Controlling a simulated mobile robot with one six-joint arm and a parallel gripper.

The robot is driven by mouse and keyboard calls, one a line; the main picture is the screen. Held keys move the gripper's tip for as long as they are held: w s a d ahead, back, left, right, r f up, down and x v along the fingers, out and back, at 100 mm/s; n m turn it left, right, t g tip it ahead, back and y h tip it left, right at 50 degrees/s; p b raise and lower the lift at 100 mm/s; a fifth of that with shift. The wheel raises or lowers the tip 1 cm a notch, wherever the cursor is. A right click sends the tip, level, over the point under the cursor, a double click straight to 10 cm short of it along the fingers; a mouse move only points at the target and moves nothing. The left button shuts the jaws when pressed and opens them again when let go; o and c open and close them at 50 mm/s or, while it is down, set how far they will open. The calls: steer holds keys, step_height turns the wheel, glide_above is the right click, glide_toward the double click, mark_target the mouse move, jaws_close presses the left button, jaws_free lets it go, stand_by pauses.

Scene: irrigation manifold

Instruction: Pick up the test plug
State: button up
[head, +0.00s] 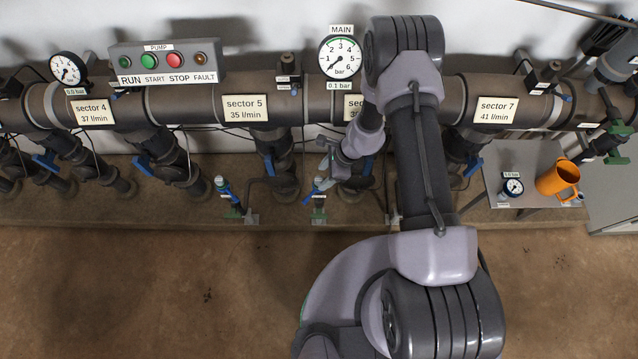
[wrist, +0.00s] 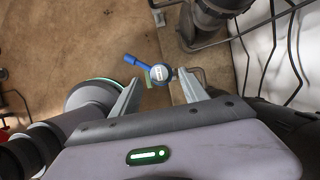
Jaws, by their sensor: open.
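I cannot clearly make out the test plug in either view. A small grey piece (head: 579,198) on the side table, beside the orange jug, may be it, but it is too small to tell. My gripper (head: 328,166) is open and empty in front of the pipes, by a small upright valve with a blue handle (head: 318,185). In the wrist view the fingers of my gripper (wrist: 160,80) stand apart. The valve's round grey top (wrist: 161,73) and blue lever (wrist: 139,64) show between and beyond the fingertips, and I cannot tell whether they touch.
The side table (head: 535,203) at right holds an orange jug (head: 558,180) and a small gauge (head: 512,187). A similar blue-handled valve (head: 226,190) stands to the left. The large manifold pipe (head: 190,104) runs across the back. The brown floor (head: 130,290) at front left is clear.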

mark_target(319, 183)
steer(key=x, duration=0.3)
steer(key=shift+s+r+b, duration=0.1)
steer(key=shift+b, duration=0.2)
jaws_close()
